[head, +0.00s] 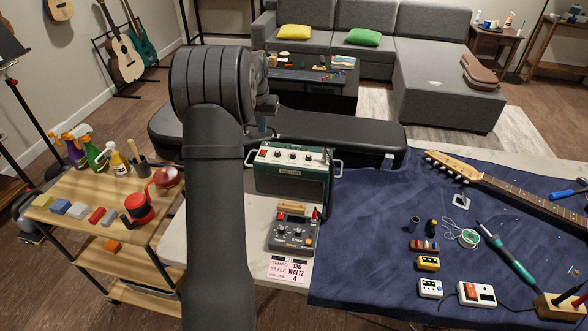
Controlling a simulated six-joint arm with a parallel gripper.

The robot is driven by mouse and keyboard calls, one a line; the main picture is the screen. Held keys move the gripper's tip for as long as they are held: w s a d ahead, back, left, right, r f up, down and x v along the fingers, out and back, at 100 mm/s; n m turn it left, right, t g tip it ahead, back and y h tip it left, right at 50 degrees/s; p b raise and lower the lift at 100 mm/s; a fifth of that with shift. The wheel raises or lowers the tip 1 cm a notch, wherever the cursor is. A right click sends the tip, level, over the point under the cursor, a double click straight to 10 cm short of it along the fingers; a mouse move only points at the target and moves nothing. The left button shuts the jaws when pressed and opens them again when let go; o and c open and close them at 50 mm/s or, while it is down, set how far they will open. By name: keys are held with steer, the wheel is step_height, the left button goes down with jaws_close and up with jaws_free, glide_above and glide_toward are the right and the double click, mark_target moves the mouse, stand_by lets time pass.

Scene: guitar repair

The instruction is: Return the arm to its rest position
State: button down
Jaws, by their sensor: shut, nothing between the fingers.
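My arm rises from the bottom of the head view in front of the workbench, with its large dark joint at the top. My gripper (262,124) shows only in small part, just right of that joint, above the black guitar case (350,134) and behind the green amplifier. It is shut and holds nothing. Most of the wrist is hidden behind the arm.
The green amplifier (290,172) and a drum-machine pedal (293,234) stand right of my arm. A blue cloth (365,215) carries a guitar neck (500,186), a soldering iron (508,253) and small pedals. A wooden cart (85,235) with bottles stands at left.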

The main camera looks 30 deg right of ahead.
mark_target(265, 150)
stand_by(0.4)
step_height(265, 150, down, 7)
steer(key=shift+r, duration=0.15)
steer(key=shift+r, duration=0.1)
stand_by(0.4)
step_height(265, 150, up, 6)
steer(key=shift+r, duration=0.1)
step_height(265, 150, down, 6)
steer(key=shift+r, duration=0.2)
steer(key=shift+f, duration=0.15)
step_height(265, 150, up, 8)
steer(key=s+a+r+m+h, duration=0.3)
steer(key=s+a+r+h, duration=0.1)
steer(key=a+r, duration=0.5)
steer(key=s+a, duration=0.1)
steer(key=a, duration=0.1)
steer(key=shift+s+a+r+m+t, duration=0.15)
steer(key=shift+a+r+m+t, duration=0.2)
steer(key=shift+a+m+t, duration=0.05)
